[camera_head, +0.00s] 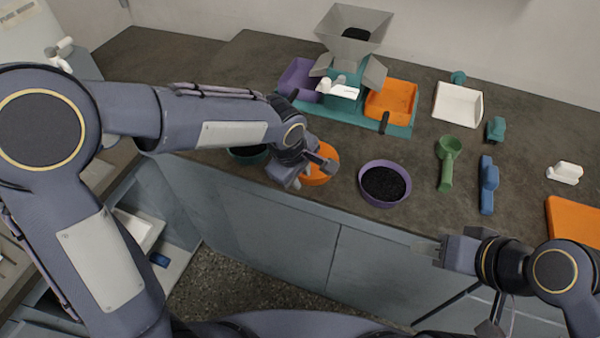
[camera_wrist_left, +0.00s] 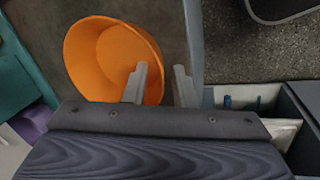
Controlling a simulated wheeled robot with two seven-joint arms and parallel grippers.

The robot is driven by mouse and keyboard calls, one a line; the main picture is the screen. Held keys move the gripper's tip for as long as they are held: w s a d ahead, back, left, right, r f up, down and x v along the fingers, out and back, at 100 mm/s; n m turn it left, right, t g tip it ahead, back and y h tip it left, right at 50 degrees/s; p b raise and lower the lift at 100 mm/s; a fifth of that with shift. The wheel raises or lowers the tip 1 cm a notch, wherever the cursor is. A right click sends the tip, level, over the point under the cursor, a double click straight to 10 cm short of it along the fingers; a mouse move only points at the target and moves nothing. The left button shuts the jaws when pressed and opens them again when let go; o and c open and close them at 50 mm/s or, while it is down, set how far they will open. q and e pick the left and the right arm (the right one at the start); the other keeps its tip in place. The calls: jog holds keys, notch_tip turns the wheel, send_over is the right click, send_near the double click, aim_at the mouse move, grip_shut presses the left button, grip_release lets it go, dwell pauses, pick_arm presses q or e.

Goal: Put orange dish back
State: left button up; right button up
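The orange dish (camera_head: 324,167) is a round, empty bowl near the front edge of the dark counter. It also shows in the left wrist view (camera_wrist_left: 92,62), partly cut off by my gripper. My left gripper (camera_head: 314,171) is at the dish's near left side. In the left wrist view its two fingers (camera_wrist_left: 161,80) stand apart, one over the inside of the dish and one outside the rim, with the wall between them. I cannot tell whether they touch it. My right gripper (camera_head: 426,252) is open and empty in front of the counter, away from the dishes.
A purple dish (camera_head: 362,190) of black grains stands right of the orange one; a dark green dish (camera_head: 248,157) is left, partly hidden. Behind is the teal shaker stand (camera_head: 350,117) with purple tray (camera_head: 298,80), orange tray (camera_head: 391,100) and grey hopper (camera_head: 352,20). Scoops lie right.

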pick_arm(q)
jog(key=v, duration=1.2)
jog(key=s+a+m+h, duration=0.1)
jog(key=s+a+m, duration=0.15)
jog(key=a, duration=0.25)
jog(key=s+a+m, duration=0.1)
jog(key=s+a, duration=0.3)
jog(key=a, duration=0.2)
jog(key=s+a+f+m+t, duration=0.1)
jog(key=s+a+m, duration=0.1)
jog(key=s, duration=0.3)
jog(key=s+a+f+m+t+h, duration=0.1)
jog(key=s+a+f+m+t, duration=0.1)
jog(key=s, duration=0.3)
jog(key=shift+s+a+f+m, duration=0.3)
jog(key=shift+a+m, duration=0.2)
jog(key=shift+m, duration=0.35)
jog(key=shift+r+p, duration=0.65)
jog(key=shift+p, duration=0.1)
